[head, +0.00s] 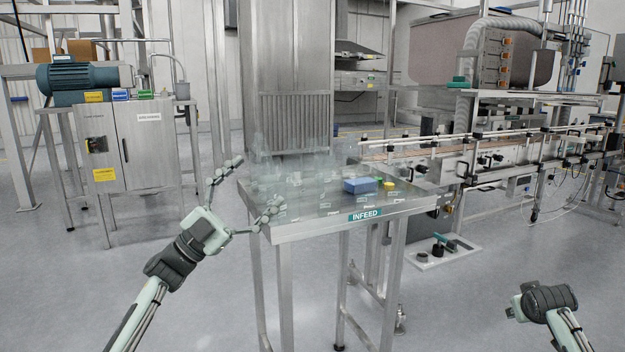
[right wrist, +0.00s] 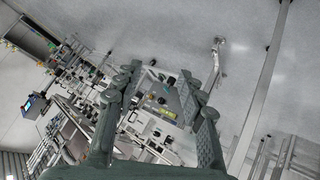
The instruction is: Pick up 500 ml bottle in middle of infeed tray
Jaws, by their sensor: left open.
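The infeed tray (head: 310,227) is a metal-topped table with a teal INFEED label on its front edge. Clear, see-through bottles stand on it, with small pale labels low down; they blend together, so I cannot single out the middle 500 ml bottle. My left gripper (head: 258,182) is open at the tray's left edge, its fingers spread toward the bottles and holding nothing visible. My right gripper (right wrist: 161,73) shows in the right wrist view with fingers apart and nothing between them, away from the tray.
A blue block (head: 360,186) and a small yellow item (head: 388,185) sit on the tray's right part. A conveyor machine (head: 500,150) runs behind at right. A steel cabinet (head: 140,140) with a motor stands at left. The floor in front is clear.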

